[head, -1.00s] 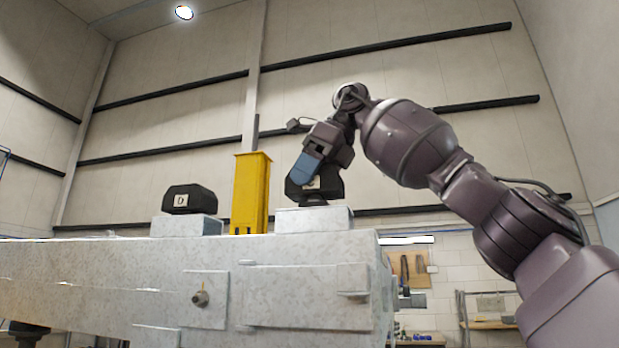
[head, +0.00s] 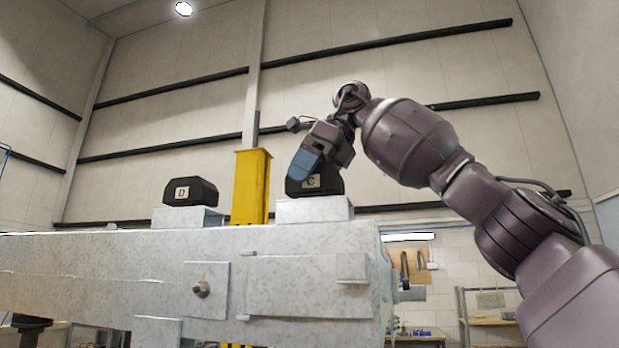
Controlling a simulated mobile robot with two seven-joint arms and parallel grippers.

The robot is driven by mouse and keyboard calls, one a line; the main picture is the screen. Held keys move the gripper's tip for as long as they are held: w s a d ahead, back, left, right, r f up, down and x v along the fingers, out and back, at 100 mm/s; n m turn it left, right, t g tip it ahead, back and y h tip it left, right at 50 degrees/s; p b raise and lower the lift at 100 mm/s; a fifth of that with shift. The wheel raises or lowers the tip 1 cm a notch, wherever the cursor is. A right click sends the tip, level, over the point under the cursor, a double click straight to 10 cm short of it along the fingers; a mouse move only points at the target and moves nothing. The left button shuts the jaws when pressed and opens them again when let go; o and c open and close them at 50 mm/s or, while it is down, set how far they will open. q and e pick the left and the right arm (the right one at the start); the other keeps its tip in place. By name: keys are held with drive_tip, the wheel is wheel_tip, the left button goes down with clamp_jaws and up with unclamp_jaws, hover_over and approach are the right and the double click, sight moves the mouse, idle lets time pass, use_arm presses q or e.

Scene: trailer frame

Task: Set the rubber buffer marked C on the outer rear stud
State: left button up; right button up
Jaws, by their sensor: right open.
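The black rubber buffer marked C (head: 325,183) sits on a pale metal block (head: 314,210) on top of the trailer frame (head: 130,262), near its right end. No gap shows between buffer and block; any stud there is hidden. My right gripper (head: 304,164) is open at the upper left of buffer C, its blue finger in front of the buffer's left side. From this low angle I cannot tell whether the finger touches it. A second black buffer marked D (head: 190,192) sits on another block (head: 187,217) to the left. My left gripper is not in view.
A yellow post (head: 250,187) stands between the two blocks, close to the left of buffer C. A round knob (head: 202,289) sticks out of the frame's near face. A shelf (head: 490,308) and a tool board (head: 412,266) are at the back right.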

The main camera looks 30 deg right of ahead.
drive_tip(key=shift+r, duration=0.2)
drive_tip(key=p+v, duration=0.1)
drive_tip(key=v, duration=0.4)
drive_tip(key=p+v, duration=0.1)
drive_tip(key=v, duration=0.2)
drive_tip(key=shift+s+d+r, duration=0.1)
drive_tip(key=shift+s, duration=0.05)
drive_tip(key=shift+r, duration=0.2)
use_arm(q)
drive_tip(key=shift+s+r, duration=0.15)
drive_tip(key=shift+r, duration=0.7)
use_arm(e)
drive_tip(key=shift+v, duration=0.9)
drive_tip(key=shift+d+f, duration=0.1)
drive_tip(key=shift+s, duration=0.1)
